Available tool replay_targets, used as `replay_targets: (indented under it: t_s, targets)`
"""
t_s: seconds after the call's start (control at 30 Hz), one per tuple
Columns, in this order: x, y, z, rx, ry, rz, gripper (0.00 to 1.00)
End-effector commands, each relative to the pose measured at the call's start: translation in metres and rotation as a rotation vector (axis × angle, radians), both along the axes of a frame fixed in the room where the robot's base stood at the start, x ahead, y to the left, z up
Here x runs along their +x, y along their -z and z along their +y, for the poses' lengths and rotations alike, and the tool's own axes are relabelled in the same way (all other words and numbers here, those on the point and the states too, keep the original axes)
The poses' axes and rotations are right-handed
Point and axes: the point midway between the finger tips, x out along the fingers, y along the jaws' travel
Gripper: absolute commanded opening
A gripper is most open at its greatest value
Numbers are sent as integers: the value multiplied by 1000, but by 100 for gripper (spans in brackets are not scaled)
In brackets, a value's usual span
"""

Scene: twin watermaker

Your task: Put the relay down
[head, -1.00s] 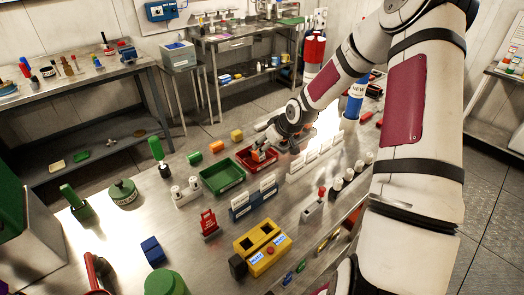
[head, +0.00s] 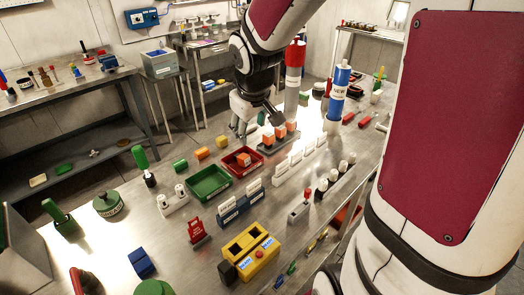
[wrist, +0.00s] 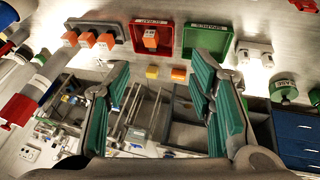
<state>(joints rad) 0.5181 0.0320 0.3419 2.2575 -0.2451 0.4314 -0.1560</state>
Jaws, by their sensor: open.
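An orange relay (head: 243,159) sits in the small red tray (head: 228,164), left of and below my gripper in the head view. In the wrist view the relay (wrist: 151,39) shows inside the red tray (wrist: 137,28), apart from my fingers. My gripper (head: 256,130) is raised above the table near the tray. Its teal-padded fingers (wrist: 160,68) are spread wide in the wrist view, with nothing between them. Several more orange relays (head: 280,133) stand in a grey rack (head: 279,145) right of the tray.
A green tray (head: 228,187) lies in front of the red one. White modules (head: 305,151) stand in a row to the right. A yellow box (head: 240,270) is near the front. Tall red and blue cylinders (head: 339,92) stand at the back right.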

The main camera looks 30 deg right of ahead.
Motion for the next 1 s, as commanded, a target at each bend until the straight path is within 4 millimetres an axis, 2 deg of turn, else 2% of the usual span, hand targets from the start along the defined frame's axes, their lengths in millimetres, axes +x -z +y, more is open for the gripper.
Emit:
replay_targets:
  t_s: [0.03,0.1,0.3,0.5,0.6,0.77,1.0]
  targets:
    - [-13,-17,10,-11,10,-12,49]
    - [-34,-36,22,-12,32,-21,49]
    - [-98,-77,55,34,88,-57,49]
    - [-161,-98,83,138,116,-87,49]
    - [-183,-101,92,186,119,-94,49]
    - [-203,-102,99,234,120,-94,49]
    - [-205,-102,100,241,120,-93,49]
